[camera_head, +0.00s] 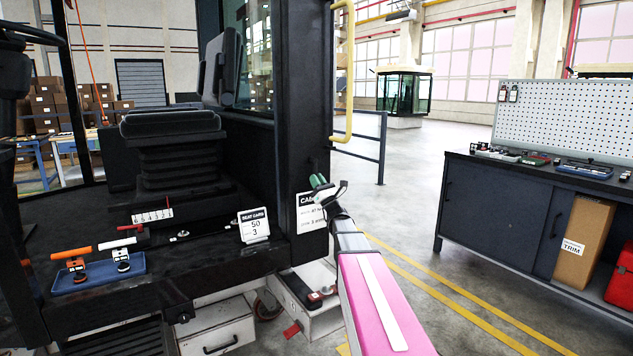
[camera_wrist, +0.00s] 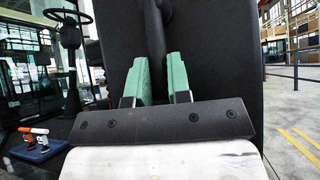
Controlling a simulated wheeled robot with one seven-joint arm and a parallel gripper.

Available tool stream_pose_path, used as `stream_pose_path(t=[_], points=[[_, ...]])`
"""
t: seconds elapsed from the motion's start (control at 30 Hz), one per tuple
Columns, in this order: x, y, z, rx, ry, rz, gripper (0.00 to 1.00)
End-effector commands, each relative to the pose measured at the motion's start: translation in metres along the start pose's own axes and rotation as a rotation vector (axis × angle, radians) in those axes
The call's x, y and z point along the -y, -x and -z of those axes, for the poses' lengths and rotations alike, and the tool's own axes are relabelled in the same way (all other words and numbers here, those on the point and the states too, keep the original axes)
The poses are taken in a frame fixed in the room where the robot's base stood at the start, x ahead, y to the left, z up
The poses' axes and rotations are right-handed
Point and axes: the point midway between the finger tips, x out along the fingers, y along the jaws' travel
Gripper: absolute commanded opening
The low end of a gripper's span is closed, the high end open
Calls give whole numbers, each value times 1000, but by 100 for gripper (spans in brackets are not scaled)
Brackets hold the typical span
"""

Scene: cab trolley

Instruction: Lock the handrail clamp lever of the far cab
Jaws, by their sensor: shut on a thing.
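My gripper (camera_head: 321,184), with green fingers, is beside the black front post of the near cab. In the wrist view the green fingers (camera_wrist: 160,68) stand either side of a slim dark bar (camera_wrist: 156,38), which looks like the clamp lever, and are shut on it. The bar blends with the black post behind, so its angle and whether it is locked are hard to tell. The yellow handrail (camera_head: 345,75) runs up the post above my gripper. Another cab (camera_head: 404,92) stands far back on the floor.
A card (camera_head: 311,212) on the post is partly behind my gripper. The cab floor holds a seat (camera_head: 170,140), a blue tray (camera_head: 98,272) with orange- and white-handled items, and a card (camera_head: 254,225). A workbench (camera_head: 490,205) stands at right. The marked floor between is clear.

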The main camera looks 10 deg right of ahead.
Motion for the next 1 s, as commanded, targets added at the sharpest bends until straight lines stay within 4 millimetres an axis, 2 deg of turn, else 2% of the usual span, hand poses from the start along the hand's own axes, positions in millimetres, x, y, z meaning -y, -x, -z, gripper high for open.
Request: stream_pose_path(t=[0.4,0.43,0.5,0.83,1.0], points=[[-1,1,0,2,-12,6,0],[-1,1,0,2,-12,6,21],[-1,1,0,2,-11,6,43],[-1,2,0,2,-8,6,43],[-2,21,0,0,-8,7,43]])
